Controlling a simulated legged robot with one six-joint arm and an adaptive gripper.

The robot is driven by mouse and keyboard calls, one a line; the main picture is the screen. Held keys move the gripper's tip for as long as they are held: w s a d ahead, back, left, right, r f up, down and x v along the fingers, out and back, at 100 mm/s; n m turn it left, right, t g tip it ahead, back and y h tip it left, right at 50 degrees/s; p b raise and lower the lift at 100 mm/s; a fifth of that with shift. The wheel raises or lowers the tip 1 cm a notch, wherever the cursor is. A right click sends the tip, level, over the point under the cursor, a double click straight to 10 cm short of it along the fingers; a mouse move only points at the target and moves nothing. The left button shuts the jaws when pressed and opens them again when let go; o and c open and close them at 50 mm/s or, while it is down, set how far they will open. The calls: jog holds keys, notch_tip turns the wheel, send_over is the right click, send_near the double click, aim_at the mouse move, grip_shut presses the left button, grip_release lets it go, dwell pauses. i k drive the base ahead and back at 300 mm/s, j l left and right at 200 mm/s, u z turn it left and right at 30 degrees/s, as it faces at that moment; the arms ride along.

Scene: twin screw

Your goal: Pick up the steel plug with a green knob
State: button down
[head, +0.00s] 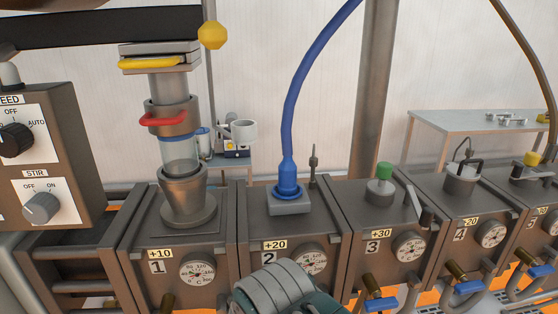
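The steel plug with a green knob (384,171) sits upright on top of barrel block 3, right of the middle of the head view. Its steel base (380,190) rests on the block's top face, with a small lever beside it on the right. A grey and teal part of my arm shows at the bottom middle, in front of blocks 2 and 3 and well below the plug. My gripper's fingers are not visible.
Block 2 carries a blue hose on a square fitting (289,205) and a thin upright rod. Block 1 holds a tall feed funnel (187,190). Block 4 has a steel port (463,182). Blue-handled valves (381,304) stick out in front. The space above the plug looks clear.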

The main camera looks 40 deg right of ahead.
aim_at(380, 187)
jog(key=z, duration=1.75)
